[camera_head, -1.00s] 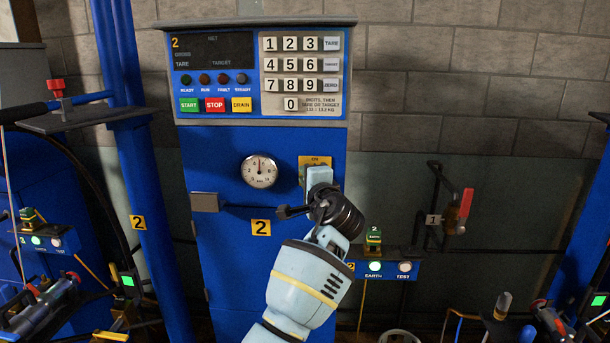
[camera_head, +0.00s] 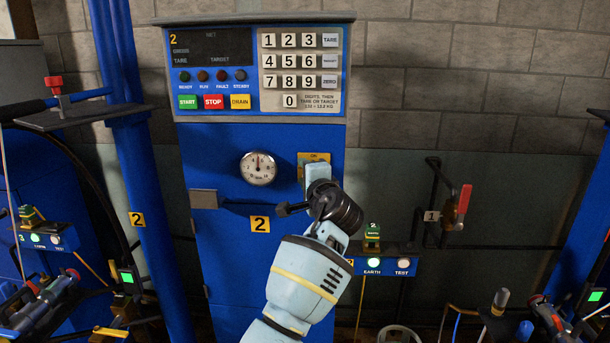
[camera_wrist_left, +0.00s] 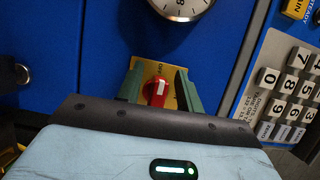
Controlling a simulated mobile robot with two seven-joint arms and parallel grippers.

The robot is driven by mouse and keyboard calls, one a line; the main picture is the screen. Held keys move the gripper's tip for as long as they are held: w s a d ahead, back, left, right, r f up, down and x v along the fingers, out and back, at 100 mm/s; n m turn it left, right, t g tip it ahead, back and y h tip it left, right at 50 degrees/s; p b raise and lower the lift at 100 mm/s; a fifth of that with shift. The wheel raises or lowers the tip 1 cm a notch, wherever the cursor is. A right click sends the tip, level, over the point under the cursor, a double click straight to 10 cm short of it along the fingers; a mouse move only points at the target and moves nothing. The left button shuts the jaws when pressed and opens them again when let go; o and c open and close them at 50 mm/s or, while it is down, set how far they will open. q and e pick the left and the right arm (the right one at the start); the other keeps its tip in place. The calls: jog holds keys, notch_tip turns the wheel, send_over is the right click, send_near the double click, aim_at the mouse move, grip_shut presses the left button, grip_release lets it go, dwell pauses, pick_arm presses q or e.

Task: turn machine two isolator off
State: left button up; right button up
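Machine two's cabinet (camera_head: 225,150) is blue with a yellow "2" label. Its isolator plate (camera_head: 314,157) is yellow and marked ON at the top; my left gripper (camera_head: 318,177) covers most of it in the head view. In the left wrist view the isolator's red knob (camera_wrist_left: 156,91) with a white mark sits on the yellow plate (camera_wrist_left: 141,72). The green fingers of my left gripper (camera_wrist_left: 158,84) stand apart on either side of the knob, with gaps showing. A label above the knob there is too small to read surely. My right gripper is not in view.
A round gauge (camera_head: 258,168) and a dark horizontal handle bar (camera_head: 250,205) are left of the isolator. The keypad (camera_head: 300,70) is above. An earth/test box (camera_head: 385,265) is at lower right, and a red-handled valve (camera_head: 462,205) is further right.

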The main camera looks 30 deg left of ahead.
pick_arm(q)
jog(key=v, duration=0.8)
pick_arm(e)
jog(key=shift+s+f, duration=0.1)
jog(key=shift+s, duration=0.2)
pick_arm(q)
jog(key=shift+a, duration=0.1)
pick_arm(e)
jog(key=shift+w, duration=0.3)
